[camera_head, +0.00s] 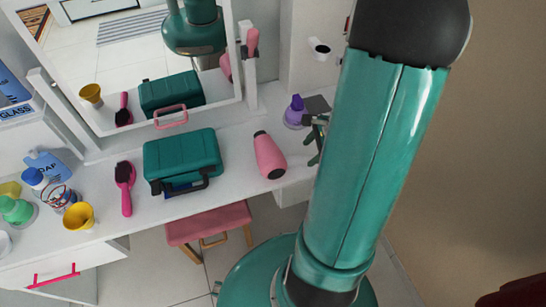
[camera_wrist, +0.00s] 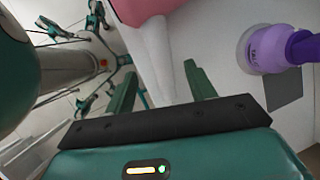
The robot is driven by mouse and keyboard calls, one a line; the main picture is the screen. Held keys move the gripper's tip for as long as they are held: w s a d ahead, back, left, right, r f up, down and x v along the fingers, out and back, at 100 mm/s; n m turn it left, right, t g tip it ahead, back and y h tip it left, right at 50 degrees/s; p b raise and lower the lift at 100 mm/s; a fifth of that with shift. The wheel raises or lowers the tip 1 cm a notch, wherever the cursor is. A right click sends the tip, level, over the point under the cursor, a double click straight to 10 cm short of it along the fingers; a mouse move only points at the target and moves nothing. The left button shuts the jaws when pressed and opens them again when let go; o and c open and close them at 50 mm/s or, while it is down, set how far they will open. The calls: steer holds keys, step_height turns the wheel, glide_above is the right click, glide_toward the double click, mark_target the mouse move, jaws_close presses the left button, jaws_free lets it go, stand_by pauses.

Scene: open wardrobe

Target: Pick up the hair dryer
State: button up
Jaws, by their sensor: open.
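The pink hair dryer (camera_head: 269,155) lies on the white dressing table, its dark round end facing the front edge. My gripper (camera_head: 318,138) is just right of it in the head view, apart from it and partly hidden behind my arm. In the wrist view my gripper (camera_wrist: 160,70) is open, with two green fingers spread and nothing between them. A pink part of the hair dryer (camera_wrist: 148,8) shows at the top edge, beyond the fingertips; the rest is cut off.
A purple bottle (camera_head: 295,112) stands close to my gripper; it also shows in the wrist view (camera_wrist: 270,50). A mirror (camera_head: 130,60) rises behind; a pink stool (camera_head: 208,223) is below.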

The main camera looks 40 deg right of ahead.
mark_target(301, 158)
steer(key=shift+w+a+f, duration=0.3)
steer(key=shift+f, duration=0.3)
steer(key=shift+x, duration=2.2)
steer(key=shift+w, duration=0.1)
jaws_close()
steer(key=shift+r, duration=0.1)
